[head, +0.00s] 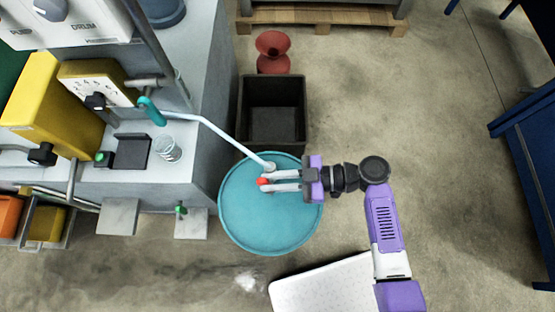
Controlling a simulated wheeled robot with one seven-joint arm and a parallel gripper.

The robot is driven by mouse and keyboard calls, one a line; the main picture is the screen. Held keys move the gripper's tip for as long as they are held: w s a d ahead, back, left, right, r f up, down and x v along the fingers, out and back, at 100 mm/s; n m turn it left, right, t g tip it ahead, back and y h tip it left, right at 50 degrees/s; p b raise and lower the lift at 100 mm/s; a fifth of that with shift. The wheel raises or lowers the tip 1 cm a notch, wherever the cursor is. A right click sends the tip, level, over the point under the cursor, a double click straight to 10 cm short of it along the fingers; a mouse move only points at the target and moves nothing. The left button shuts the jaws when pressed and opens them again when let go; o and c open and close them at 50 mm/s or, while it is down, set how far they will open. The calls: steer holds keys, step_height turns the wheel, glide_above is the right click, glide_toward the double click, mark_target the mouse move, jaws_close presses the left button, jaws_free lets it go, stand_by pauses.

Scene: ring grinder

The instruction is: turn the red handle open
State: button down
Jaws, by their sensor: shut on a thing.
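The red handle (264,182) is a small red piece near the lower end of a pale pipe (222,134), over the round teal drum lid (270,228). Little of it shows, and its angle cannot be told. My gripper (268,180) reaches in from the right above the lid. Its two pale fingers point left and are shut on the red handle, which sits at their tips. The fingers hide part of the handle and the pipe end.
A grey machine (205,80) with a yellow unit (45,105) and a glass (167,149) stands left. A dark open bin (306,100) and a red hourglass-shaped object (272,45) are behind the lid. A blue frame (530,130) stands right; concrete floor between is clear.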

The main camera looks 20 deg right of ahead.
steer(key=shift+s+d+f+t+y+b, duration=0.15)
steer(key=shift+d+y+b, duration=0.25)
steer(key=shift+b, duration=0.5)
steer(key=shift+d+f+t+y+b, duration=0.15)
steer(key=shift+y+b, duration=0.35)
steer(key=shift+b, duration=0.35)
steer(key=shift+r, duration=0.15)
steer(key=c, duration=1.4)
jaws_free()
steer(key=shift+o, duration=0.2)
steer(key=b+v, duration=0.1)
steer(key=v, duration=0.7)
